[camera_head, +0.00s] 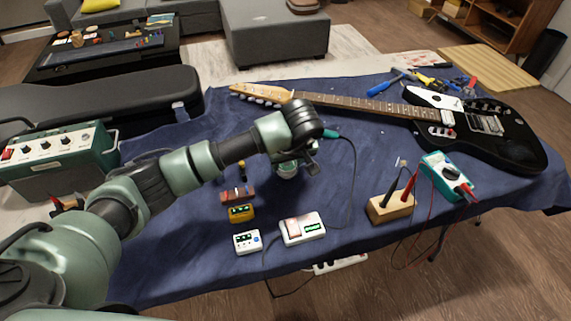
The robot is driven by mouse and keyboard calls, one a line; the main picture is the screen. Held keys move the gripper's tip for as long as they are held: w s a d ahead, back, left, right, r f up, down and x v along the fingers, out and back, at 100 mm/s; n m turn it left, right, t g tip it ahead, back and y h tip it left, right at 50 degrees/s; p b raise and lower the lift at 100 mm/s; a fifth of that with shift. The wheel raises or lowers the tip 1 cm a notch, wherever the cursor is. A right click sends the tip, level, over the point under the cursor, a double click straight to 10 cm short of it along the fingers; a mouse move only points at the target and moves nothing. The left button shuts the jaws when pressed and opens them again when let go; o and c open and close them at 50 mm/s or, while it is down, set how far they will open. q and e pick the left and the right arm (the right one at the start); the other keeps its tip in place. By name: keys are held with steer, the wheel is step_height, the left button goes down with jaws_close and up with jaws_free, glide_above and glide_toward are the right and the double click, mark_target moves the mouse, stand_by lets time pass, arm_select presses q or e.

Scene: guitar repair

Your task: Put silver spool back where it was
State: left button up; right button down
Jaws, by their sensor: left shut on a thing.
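My left gripper (297,162) reaches in from the left over the middle of the blue-covered table (190,275). It points down and is shut on a small pale, silvery round thing, which looks like the silver spool (288,171). The wrist and fingers hide much of it, and I cannot tell whether it touches the cloth. My right gripper is not in view.
A black electric guitar (500,132) lies behind and right. A white soldering station (302,228), small pedals (247,241), a wooden block (390,206) and a teal multimeter (449,177) stand nearer. A green amplifier (57,152) is at left. Cloth is clear front left.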

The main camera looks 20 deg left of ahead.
arm_select(q)
steer(key=shift+r, duration=0.15)
steer(key=shift+s, duration=0.1)
steer(key=o, duration=1.4)
steer(key=shift+f, duration=0.2)
steer(key=shift+r, duration=0.1)
steer(key=shift+r, duration=0.3)
steer(key=v, duration=1.1)
steer(key=shift+s+d+r, duration=0.15)
steer(key=shift+d+r, duration=0.05)
steer(key=shift+r, duration=0.05)
